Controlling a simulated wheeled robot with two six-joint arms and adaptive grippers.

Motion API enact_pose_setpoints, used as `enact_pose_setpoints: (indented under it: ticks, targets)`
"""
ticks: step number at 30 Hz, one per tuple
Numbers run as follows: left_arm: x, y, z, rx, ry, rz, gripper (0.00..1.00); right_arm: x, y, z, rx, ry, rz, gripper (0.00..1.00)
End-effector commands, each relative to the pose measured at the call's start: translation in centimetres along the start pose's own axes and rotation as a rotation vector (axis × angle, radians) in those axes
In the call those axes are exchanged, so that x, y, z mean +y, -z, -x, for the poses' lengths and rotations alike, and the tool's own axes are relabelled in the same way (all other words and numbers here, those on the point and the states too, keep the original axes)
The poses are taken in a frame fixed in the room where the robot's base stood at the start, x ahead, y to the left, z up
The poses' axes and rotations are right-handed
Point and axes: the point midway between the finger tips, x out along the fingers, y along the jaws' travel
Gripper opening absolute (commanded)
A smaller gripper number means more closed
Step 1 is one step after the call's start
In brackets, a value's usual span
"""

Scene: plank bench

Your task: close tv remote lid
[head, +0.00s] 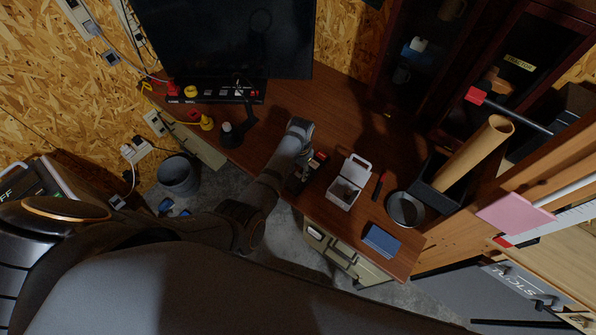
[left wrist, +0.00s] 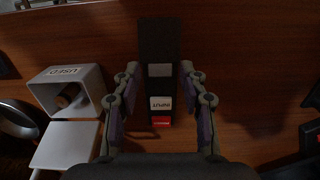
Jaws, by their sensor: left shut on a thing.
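A long black remote (left wrist: 160,38) lies along the view in the left wrist view, with a grey button, a white label reading INPUT and a red button. In the head view, my left gripper (head: 301,177) is low over the front of the wooden desk, left of a white box, and largely covers the remote. I cannot make out a separate remote lid or its position. My right gripper is not in view.
The white box (head: 344,193), its cover raised, stands beside the gripper; its USED label shows in the left wrist view (left wrist: 64,72). A dark round dish (head: 405,208), a blue notebook (head: 381,240) and a cardboard tube (head: 473,155) are further right. The desk's middle is clear.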

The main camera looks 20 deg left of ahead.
Motion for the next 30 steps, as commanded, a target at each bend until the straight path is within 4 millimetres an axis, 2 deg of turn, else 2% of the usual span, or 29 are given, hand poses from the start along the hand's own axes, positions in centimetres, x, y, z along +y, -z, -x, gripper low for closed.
enact_pose_setpoints:
  ticks: [3, 7, 12, 21, 22, 23, 30]
  targets:
    - [0.0, 1.0, -1.1, -0.082, 0.0, -0.001, 0.11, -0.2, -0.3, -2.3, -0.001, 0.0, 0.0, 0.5]
    - [0.0, 1.6, -1.6, -0.166, 0.001, -0.002, 0.11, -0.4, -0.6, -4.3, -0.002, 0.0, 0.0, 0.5]
    - [0.0, 2.4, -2.1, -0.169, 0.0, 0.0, 0.12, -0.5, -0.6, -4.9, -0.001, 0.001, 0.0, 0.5]
    - [0.1, 2.4, -2.2, -0.17, -0.001, 0.0, 0.12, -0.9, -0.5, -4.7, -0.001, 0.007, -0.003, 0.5]
    - [0.1, 2.4, -2.2, -0.17, -0.001, 0.0, 0.46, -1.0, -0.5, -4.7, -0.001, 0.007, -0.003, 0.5]
    - [0.1, 2.4, -2.2, -0.17, -0.001, 0.0, 0.49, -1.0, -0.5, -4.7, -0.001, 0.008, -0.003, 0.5]
    - [0.1, 2.4, -2.1, -0.169, -0.001, 0.0, 0.49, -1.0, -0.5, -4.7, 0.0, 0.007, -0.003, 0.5]
